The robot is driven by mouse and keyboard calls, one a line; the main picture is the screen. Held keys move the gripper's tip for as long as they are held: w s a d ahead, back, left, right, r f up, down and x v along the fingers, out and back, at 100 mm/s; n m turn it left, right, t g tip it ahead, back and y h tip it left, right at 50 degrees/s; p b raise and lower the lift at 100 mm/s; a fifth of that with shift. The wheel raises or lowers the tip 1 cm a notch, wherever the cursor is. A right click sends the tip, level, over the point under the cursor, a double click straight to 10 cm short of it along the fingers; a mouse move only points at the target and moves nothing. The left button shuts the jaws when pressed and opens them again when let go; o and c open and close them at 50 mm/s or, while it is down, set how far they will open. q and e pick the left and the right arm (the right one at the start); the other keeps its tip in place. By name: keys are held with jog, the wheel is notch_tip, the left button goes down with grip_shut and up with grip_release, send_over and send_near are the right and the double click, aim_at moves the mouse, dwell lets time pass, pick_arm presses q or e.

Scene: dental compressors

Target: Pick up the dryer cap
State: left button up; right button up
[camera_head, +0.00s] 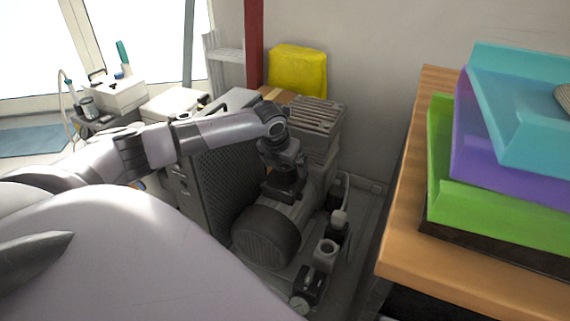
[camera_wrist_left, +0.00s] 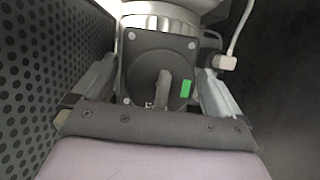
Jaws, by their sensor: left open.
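My left gripper (camera_head: 284,188) points down over the compressor (camera_head: 268,235) in the head view. In the left wrist view its two grey fingers (camera_wrist_left: 160,78) stand wide apart, one at each side. Between them shows a dark square plate (camera_wrist_left: 145,62) with corner screws, a grey knob-like piece and a green mark. I cannot tell whether this is the dryer cap or whether the fingers touch it. A pale round housing (camera_wrist_left: 165,14) shows beyond it. Near the compressor are small grey cylindrical fittings (camera_head: 326,254). My right gripper is not in view.
A perforated dark panel (camera_head: 225,185) stands close on the left. A white cable (camera_wrist_left: 240,30) runs on the right in the wrist view. A wooden table (camera_head: 400,205) with stacked coloured trays (camera_head: 450,215) is at right. A yellow container (camera_head: 298,70) stands behind.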

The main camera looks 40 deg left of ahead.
pick_arm(q)
jog(key=shift+c, duration=0.4)
jog(key=c, duration=1)
jog(key=shift+c, duration=0.2)
